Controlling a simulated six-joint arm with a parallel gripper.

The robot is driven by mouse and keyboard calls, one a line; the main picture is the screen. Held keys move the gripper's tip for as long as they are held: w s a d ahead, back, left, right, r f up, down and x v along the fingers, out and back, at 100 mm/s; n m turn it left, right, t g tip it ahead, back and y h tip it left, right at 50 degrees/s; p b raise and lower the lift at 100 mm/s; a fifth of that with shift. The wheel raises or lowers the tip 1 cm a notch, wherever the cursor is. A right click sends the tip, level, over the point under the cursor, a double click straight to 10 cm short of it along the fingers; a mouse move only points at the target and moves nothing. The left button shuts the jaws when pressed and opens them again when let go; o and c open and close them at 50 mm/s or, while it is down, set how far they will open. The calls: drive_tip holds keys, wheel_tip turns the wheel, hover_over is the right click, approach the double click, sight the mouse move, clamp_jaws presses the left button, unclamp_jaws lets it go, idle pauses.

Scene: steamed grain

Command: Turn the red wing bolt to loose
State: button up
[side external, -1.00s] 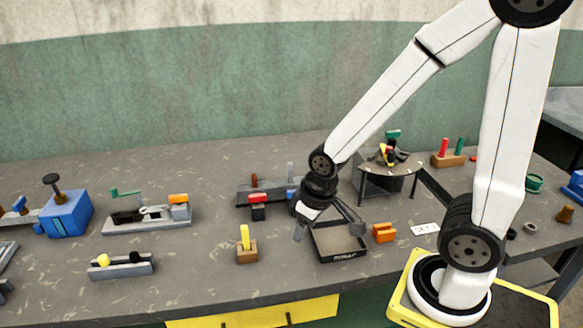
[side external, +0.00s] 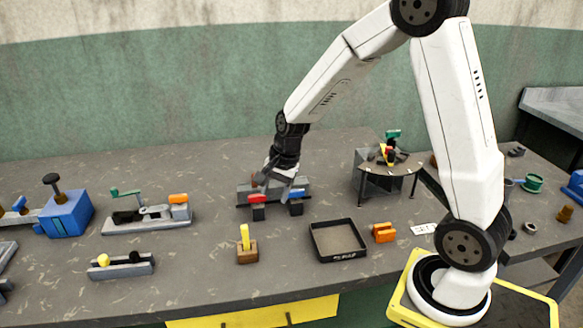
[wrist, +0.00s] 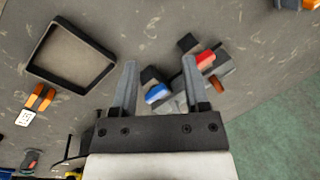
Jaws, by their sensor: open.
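A grey fixture (side external: 272,187) stands at the middle back of the table. Its front carries a red wing piece (side external: 257,198), which looks like the red wing bolt, on the left and a blue wing piece (side external: 296,194) on the right. My gripper (side external: 275,188) is open and empty, pointing down over the fixture. In the wrist view, the blue piece (wrist: 157,93) shows between the fingers (wrist: 160,65), and the red piece (wrist: 206,60) lies just outside the right finger. I see no contact with either piece. Part of the fixture is hidden behind my gripper.
An open black tray (side external: 338,260) and an orange block (side external: 384,232) are at the front right. A wooden block with a yellow peg (side external: 246,250) stands in front of the fixture. A round-topped stand (side external: 391,163) is to the right, a clamp device (side external: 150,215) to the left.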

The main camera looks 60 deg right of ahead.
sight(257, 195)
drive_tip(key=w+d+f+m+t+y, duration=0.1)
drive_tip(key=w+d+m+y, duration=0.1)
drive_tip(key=w+d+m, duration=0.5)
drive_tip(key=w+m, duration=0.1)
drive_tip(key=m, duration=0.3)
drive_tip(key=shift+d+f+m, duration=0.2)
drive_tip(key=shift+d+m, duration=0.2)
drive_tip(key=shift+w, duration=0.1)
drive_tip(key=shift+x, duration=3.9)
drive_tip(key=shift+d, duration=0.1)
clamp_jaws()
